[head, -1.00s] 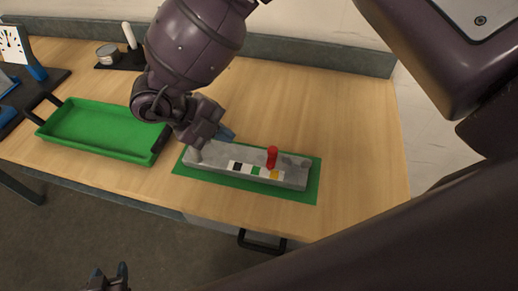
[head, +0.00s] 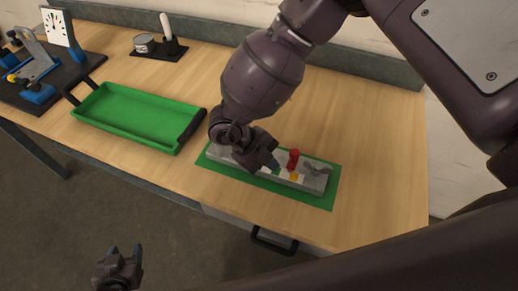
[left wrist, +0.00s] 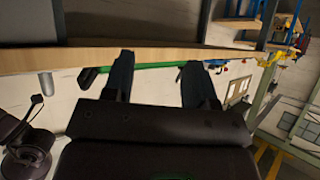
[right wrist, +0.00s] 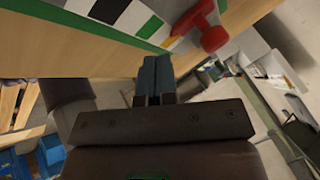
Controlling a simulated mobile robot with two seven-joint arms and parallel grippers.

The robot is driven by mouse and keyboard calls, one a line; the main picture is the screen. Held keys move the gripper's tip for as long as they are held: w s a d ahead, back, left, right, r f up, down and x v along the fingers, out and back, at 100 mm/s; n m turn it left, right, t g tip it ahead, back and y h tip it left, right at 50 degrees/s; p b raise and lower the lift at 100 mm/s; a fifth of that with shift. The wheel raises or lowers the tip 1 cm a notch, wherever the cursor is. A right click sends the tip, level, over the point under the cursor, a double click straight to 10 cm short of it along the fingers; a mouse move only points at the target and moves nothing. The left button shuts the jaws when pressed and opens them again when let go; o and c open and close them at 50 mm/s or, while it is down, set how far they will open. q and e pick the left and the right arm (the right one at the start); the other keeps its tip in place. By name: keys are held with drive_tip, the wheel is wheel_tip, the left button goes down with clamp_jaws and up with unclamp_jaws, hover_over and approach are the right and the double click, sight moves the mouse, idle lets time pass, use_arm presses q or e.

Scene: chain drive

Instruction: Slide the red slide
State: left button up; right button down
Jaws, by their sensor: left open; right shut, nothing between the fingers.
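The red slide (head: 293,160) is an upright red knob on the grey block (head: 316,180), near the block's orange mark (head: 294,177). In the right wrist view the red knob (right wrist: 207,30) stands to the right of my fingertips, with a gap in the picture. My right gripper (head: 274,168) is shut and empty, low over the block just left of the knob, and hides part of the coloured marks. Contact with the knob cannot be told. My left gripper (head: 125,251) is open and empty, low in front of the table; its spread fingers show in the left wrist view (left wrist: 158,78).
The block sits on a green mat (head: 325,200) near the table's front edge. A green tray (head: 135,118) lies left of it. Further left is a dark board (head: 62,95) with blue fixtures. A drawer handle (head: 272,243) is below. The table right of the mat is clear.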

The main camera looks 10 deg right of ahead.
sight(294, 166)
drive_tip(key=d, duration=0.1)
drive_tip(key=w+d, duration=0.1)
drive_tip(key=d, duration=0.1)
drive_tip(key=shift+w+r+p, duration=0.1)
drive_tip(key=shift+r+p, duration=0.1)
drive_tip(key=shift+p, duration=0.2)
use_arm(q)
drive_tip(key=shift+s, duration=0.4)
use_arm(e)
drive_tip(key=shift+w+d, duration=0.15)
drive_tip(key=shift+d, duration=0.05)
use_arm(q)
drive_tip(key=shift+r, duration=0.15)
